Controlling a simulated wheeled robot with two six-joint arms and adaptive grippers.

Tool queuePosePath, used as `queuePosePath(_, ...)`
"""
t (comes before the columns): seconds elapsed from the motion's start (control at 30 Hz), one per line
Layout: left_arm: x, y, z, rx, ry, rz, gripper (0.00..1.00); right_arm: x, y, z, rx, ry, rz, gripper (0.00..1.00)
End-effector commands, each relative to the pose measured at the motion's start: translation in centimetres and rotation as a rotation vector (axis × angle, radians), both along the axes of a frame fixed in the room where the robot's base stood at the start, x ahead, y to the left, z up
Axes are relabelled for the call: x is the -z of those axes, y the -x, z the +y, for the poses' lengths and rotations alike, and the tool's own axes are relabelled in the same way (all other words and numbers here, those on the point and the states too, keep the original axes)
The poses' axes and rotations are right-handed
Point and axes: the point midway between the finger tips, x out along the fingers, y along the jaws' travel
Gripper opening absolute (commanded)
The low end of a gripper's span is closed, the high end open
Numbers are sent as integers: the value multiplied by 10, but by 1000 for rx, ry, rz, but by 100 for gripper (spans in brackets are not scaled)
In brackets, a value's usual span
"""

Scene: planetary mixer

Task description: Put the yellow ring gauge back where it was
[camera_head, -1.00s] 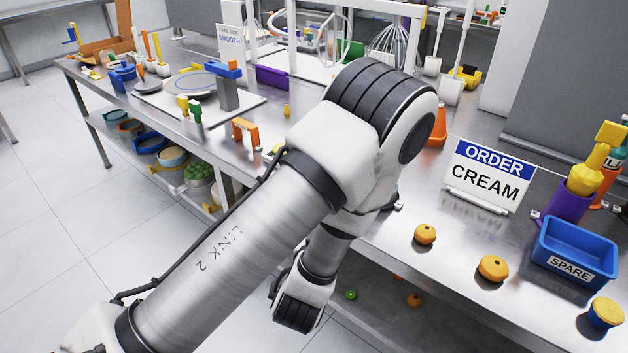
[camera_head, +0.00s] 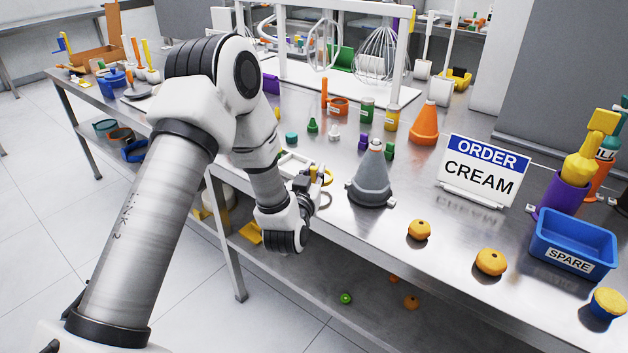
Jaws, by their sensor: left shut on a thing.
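My left gripper (camera_head: 316,182) is at the front edge of the metal table, its arm coming in from the left. It is shut on the yellow ring gauge (camera_head: 327,176), a small yellow curved piece at its fingertips, mostly hidden by the jaws. The gauge appears just above the table, beside a pale tray (camera_head: 296,163); I cannot tell whether it touches anything. A small brownish ring (camera_head: 325,199) shows just below the fingertips, partly hidden. My right gripper is not in view.
A grey cone (camera_head: 371,180) stands close to the right of the gripper, with an orange cone (camera_head: 425,125) behind. Small coloured pieces and jars (camera_head: 367,110) stand further back. The ORDER CREAM sign (camera_head: 484,172) and blue SPARE bin (camera_head: 573,241) are at the right.

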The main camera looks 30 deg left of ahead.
Motion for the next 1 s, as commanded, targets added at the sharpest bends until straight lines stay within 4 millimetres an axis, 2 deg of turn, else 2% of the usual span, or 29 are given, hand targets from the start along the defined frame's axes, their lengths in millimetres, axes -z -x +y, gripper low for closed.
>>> queuePosePath(0.1, 23, 0, 0, 1, -1, 6, 0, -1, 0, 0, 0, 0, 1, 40)
queuePosePath(0.17, 29, 0, 0, 1, -1, 3, 0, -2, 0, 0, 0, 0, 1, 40)
queuePosePath(0.53, 36, 0, 0, 0, 0, 0, 0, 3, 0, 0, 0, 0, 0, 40)
queuePosePath(0.57, 34, 0, 0, 0, 0, 0, 29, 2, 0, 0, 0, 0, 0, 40)
queuePosePath(0.6, 34, 0, -1, 0, 0, 1, 43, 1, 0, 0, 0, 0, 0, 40)
queuePosePath(1.0, 31, 4, -2, 1, 1, 3, 44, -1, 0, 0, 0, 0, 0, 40)
